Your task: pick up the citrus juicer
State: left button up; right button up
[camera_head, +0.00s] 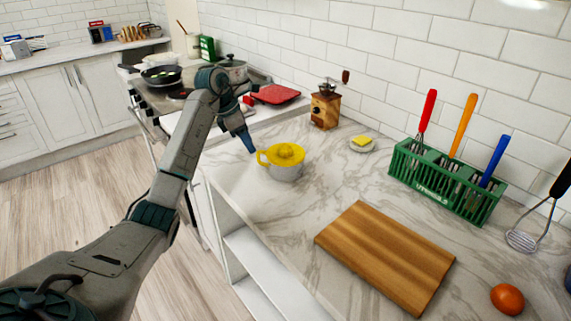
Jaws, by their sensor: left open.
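The citrus juicer (285,160) stands upright on the marble counter. It has a yellow top and handle over a pale grey bowl, and its handle points left. My left arm reaches in from the left, and my left gripper (250,146) is just left of the juicer's handle, close to it. The gripper is open and seen small and from the side, so I cannot tell whether a finger touches the handle. My right gripper is not in view.
A wooden cutting board (386,256) lies in front right of the juicer. A wooden grinder (325,107), a small dish with a yellow piece (361,143) and a green utensil rack (444,181) stand behind. A tomato (507,299) is at the lower right. The stove (172,95) is at the left.

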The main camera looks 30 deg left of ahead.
aim_at(258, 153)
pick_arm(q)
jog(key=shift+w+d+f, duration=0.15)
jog(key=shift+w+f, duration=0.05)
jog(key=shift+f, duration=0.25)
jog(key=p+x, duration=0.2)
jog(key=x, duration=0.3)
jog(key=shift+w+d+f, duration=0.1)
jog(key=shift+w+d, duration=0.05)
grip_shut()
